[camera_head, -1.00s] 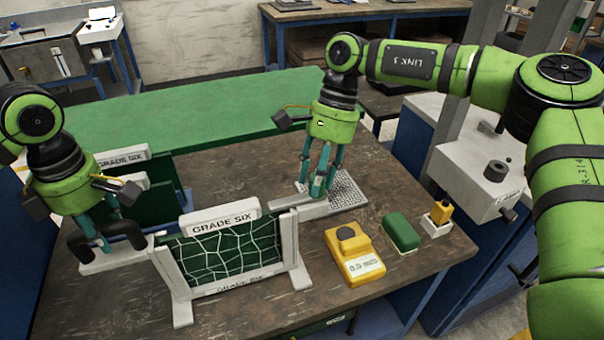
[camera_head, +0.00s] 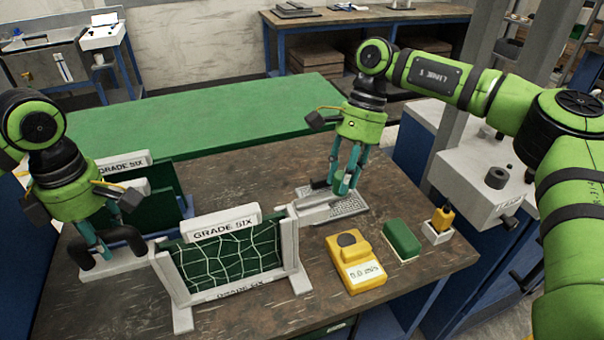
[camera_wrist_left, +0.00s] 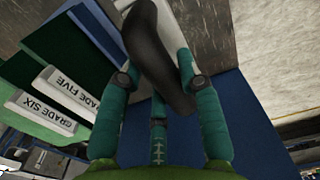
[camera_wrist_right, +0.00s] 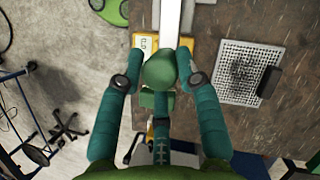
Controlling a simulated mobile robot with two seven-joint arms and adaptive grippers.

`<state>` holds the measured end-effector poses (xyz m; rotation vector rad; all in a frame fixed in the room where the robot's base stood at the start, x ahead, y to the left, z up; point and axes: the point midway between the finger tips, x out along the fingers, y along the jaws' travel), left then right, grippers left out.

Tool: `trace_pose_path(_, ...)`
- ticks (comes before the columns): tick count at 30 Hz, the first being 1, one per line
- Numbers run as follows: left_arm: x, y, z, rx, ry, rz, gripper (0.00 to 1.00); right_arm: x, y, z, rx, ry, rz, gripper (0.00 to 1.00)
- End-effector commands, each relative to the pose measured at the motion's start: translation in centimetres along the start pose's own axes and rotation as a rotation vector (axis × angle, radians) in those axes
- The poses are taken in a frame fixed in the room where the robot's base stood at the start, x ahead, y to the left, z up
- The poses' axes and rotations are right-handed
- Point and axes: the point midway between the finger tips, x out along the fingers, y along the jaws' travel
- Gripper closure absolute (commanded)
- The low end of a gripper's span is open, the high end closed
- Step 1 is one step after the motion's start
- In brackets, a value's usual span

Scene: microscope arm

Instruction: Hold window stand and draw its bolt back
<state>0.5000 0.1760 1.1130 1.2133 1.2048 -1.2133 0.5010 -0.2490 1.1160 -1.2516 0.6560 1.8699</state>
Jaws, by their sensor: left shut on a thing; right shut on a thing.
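The window stand (camera_head: 292,245) stands upright near the front of the brown table. It has a pale frame with a netted green panel and a "GRADE SIX" label. A thick black handle (camera_head: 128,236) is on its left side. My left gripper (camera_head: 104,246) is shut on this handle, which crosses between the fingers in the left wrist view (camera_wrist_left: 160,60). A pale bolt (camera_head: 315,213) extends from the stand's right side. My right gripper (camera_head: 344,185) is shut on its round green knob (camera_wrist_right: 159,71). The bolt's inner end is hidden in the head view.
A perforated plate (camera_wrist_right: 236,72) lies by my right gripper. A yellow gauge (camera_head: 354,264), a green block (camera_head: 402,238) and a small white holder (camera_head: 437,233) stand to the right. Green panels (camera_head: 165,180) stand behind my left gripper. A green-topped table (camera_head: 225,115) is behind.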

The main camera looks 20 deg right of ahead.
Motion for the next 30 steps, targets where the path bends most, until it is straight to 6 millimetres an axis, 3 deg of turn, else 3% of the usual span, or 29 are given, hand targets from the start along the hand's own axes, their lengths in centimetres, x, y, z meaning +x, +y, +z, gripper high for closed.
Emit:
trace_pose_path(1, 0.1, -0.1, -0.1, 0.003, 0.004, -0.003, 1.0, 0.1, 0.1, -0.2, 0.007, 0.003, 0.004, 0.61)
trace_pose_path(2, 0.0, -0.1, -0.1, 0.003, 0.004, -0.003, 1.0, 0.1, 0.1, -0.2, 0.007, 0.003, 0.004, 0.49)
trace_pose_path(3, 0.0, -0.1, -0.1, 0.002, 0.004, -0.003, 1.0, 0.1, 0.1, -0.2, 0.006, 0.003, 0.004, 0.46)
trace_pose_path(16, 0.1, 0.0, -0.1, 0.002, 0.003, -0.002, 1.0, -0.8, -0.1, 0.0, 0.003, 0.002, 0.0, 0.46)
trace_pose_path(30, 0.1, 0.0, 0.0, 0.003, 0.001, -0.002, 1.0, -9.9, -0.1, -0.1, 0.005, 0.003, 0.0, 0.46)
